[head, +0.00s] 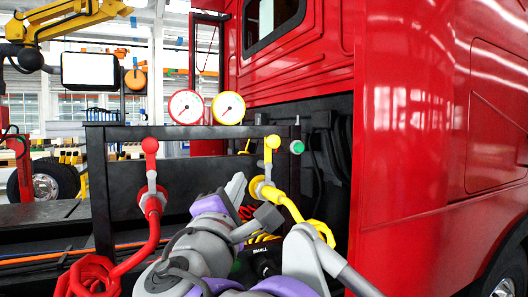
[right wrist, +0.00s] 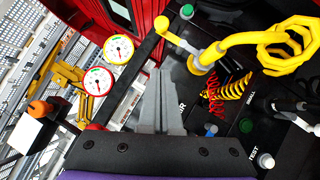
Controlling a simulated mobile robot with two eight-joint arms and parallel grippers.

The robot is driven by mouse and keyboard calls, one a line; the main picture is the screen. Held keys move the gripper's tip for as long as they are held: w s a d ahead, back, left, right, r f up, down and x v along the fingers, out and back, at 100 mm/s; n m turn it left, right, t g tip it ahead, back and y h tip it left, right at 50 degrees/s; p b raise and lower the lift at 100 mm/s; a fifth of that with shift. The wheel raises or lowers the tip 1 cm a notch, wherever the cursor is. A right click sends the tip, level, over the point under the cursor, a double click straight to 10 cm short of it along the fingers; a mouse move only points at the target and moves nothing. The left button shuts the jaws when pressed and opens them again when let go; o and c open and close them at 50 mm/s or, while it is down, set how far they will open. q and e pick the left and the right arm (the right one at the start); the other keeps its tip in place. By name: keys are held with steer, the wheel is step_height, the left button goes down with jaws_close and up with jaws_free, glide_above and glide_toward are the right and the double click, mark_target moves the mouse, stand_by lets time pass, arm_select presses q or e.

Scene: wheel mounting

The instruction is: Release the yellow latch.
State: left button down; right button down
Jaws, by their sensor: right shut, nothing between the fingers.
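In the right wrist view the latch (right wrist: 162,24) is just ahead of the fingertips. My right gripper (head: 237,184) is shut and empty, left of the yellow coupling and below the knob. In the right wrist view the gripper (right wrist: 158,75) has both fingers together, pointing toward the latch. I cannot tell whether it touches anything. My left gripper is not in view.
A similar red latch (head: 150,147) with a red hose (head: 145,243) stands to the left. Two gauges, red (head: 186,107) and yellow (head: 228,108), sit above the frame bar. The red cab (head: 430,130) blocks the right side. A yellow coiled hose (right wrist: 288,45) loops near the coupling.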

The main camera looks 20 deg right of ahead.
mark_target(266, 159)
stand_by(0.3)
